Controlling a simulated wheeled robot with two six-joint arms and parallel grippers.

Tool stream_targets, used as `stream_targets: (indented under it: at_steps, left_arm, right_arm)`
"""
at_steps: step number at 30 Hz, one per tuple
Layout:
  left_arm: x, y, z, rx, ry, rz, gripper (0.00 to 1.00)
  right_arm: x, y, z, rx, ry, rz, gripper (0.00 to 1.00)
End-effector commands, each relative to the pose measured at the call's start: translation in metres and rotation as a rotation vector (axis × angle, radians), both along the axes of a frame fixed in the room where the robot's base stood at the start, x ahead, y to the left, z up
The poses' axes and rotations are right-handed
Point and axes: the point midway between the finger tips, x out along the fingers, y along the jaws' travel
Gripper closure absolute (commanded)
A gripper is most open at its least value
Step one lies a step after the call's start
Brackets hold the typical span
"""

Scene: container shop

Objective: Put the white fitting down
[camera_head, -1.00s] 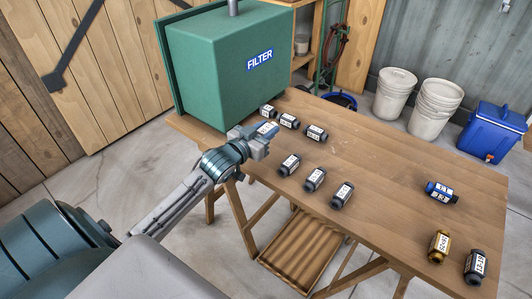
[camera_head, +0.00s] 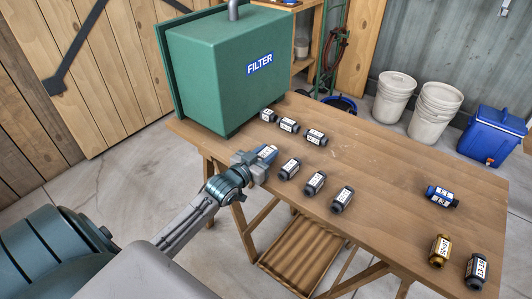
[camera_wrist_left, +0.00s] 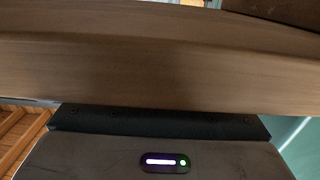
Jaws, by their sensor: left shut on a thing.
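My left gripper (camera_head: 262,160) is at the table's left front edge, shut on a small fitting (camera_head: 268,151). Only a little of the held piece shows, pale and bluish with a yellowish patch. Its body is mostly hidden by the jaws, so I cannot confirm that it is white. It is just left of the nearest dark fitting (camera_head: 289,168). I cannot tell whether it touches the table. The left wrist view shows the wooden table edge (camera_wrist_left: 160,75) very close, and no fitting. My right gripper is out of view.
The wooden table (camera_head: 390,185) holds several dark fittings with white labels, in a front row and a back row (camera_head: 289,125). A blue fitting (camera_head: 442,195), a gold one (camera_head: 439,249) and a dark one (camera_head: 476,270) lie right. A green filter box (camera_head: 225,75) stands behind my gripper.

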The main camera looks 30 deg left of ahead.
Motion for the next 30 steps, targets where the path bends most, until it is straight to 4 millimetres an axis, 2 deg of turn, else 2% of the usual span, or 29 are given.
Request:
stream_targets:
  at_steps: [1,4,17,20,24,30]
  left_arm:
    - [0.000,0.000,-0.001,0.000,0.000,0.000,0.66]
    - [0.000,0.000,0.000,0.000,0.000,0.000,0.48]
    - [0.000,0.000,-0.002,0.001,-0.001,0.000,0.48]
    - [0.000,0.000,-0.003,0.002,-0.001,0.000,0.48]
    - [-0.023,0.002,0.001,0.004,0.002,-0.002,0.48]
    - [-0.049,0.001,0.000,0.004,0.003,-0.001,0.48]
  right_arm:
    - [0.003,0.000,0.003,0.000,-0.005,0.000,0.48]
    - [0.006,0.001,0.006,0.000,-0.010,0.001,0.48]
    - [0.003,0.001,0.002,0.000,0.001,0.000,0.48]
    - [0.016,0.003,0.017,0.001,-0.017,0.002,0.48]
    - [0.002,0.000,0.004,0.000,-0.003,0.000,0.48]
    - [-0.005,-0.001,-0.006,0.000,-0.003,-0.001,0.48]
